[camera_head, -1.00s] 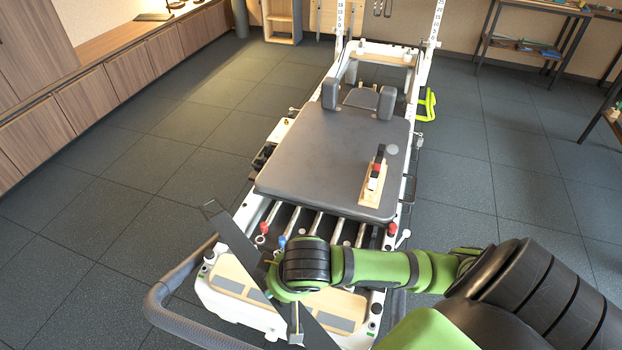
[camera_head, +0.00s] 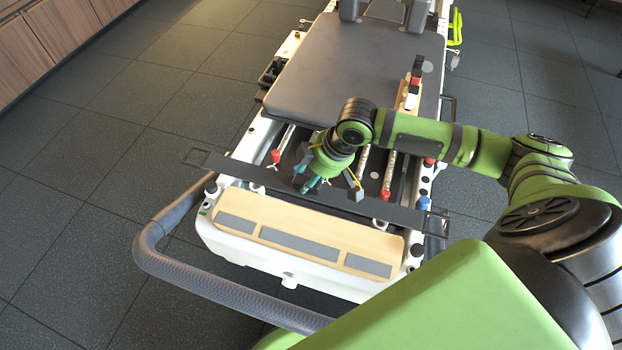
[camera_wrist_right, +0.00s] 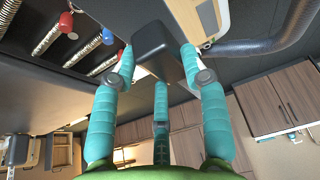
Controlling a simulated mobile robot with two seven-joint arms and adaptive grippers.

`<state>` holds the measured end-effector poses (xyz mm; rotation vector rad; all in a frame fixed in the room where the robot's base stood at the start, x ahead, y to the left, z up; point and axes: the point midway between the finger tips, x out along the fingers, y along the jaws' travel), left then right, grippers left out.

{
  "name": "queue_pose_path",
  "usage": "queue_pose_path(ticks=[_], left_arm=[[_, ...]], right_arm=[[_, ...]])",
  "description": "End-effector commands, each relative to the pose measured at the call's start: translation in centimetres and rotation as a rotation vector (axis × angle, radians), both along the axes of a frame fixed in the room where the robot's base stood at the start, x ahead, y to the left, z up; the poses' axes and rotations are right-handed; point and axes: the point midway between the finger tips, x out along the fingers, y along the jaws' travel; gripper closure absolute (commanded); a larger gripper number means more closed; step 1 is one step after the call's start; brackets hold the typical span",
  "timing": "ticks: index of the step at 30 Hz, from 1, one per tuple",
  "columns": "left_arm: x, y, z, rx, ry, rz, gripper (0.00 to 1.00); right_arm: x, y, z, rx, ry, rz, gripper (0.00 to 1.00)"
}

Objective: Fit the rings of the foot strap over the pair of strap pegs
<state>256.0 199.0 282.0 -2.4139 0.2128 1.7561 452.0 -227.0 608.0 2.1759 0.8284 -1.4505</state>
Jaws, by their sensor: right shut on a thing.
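The foot strap (camera_head: 240,172) is a long dark band with a rectangular ring at each end. It spans the near end of the reformer, above the wooden footplate's far edge. My right gripper (camera_head: 312,186) is shut on its middle; in the wrist view the teal fingers (camera_wrist_right: 158,64) close around a dark block (camera_wrist_right: 160,42). The left ring (camera_head: 196,157) appears beyond and left of a black-topped left peg (camera_head: 211,190). The right ring (camera_head: 437,225) appears beyond and right of the right peg (camera_head: 417,250). Both rings look apart from the pegs; their height is unclear. My left gripper is out of view.
The wooden footplate (camera_head: 300,225) has grey pads. A grey curved bar (camera_head: 190,270) wraps around the near left side. The padded carriage (camera_head: 350,60) lies beyond, with springs and red and blue knobs between. Open floor (camera_head: 80,200) is on the left.

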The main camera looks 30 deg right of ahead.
Motion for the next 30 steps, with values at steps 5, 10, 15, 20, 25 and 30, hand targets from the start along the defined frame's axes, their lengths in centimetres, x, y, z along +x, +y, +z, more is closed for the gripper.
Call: queue_pose_path(ticks=[5,10,15,20,25,30], left_arm=[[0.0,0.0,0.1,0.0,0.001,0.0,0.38],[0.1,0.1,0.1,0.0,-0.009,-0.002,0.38],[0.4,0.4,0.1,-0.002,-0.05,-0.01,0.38],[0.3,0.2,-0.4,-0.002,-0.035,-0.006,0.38],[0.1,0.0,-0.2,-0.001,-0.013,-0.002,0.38],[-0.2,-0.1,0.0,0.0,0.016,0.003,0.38]], right_arm=[[0.0,0.0,0.1,0.001,-0.001,0.0,1.0],[-0.1,0.0,0.3,0.002,0.0,-0.001,1.0],[-0.2,0.0,0.5,0.006,0.002,-0.001,1.0],[-0.1,0.0,-1.4,0.006,0.001,-0.001,1.0],[-0.2,-0.1,-2.8,0.005,0.002,-0.002,1.0],[-0.1,0.0,-4.5,0.006,0.0,-0.001,1.0]])
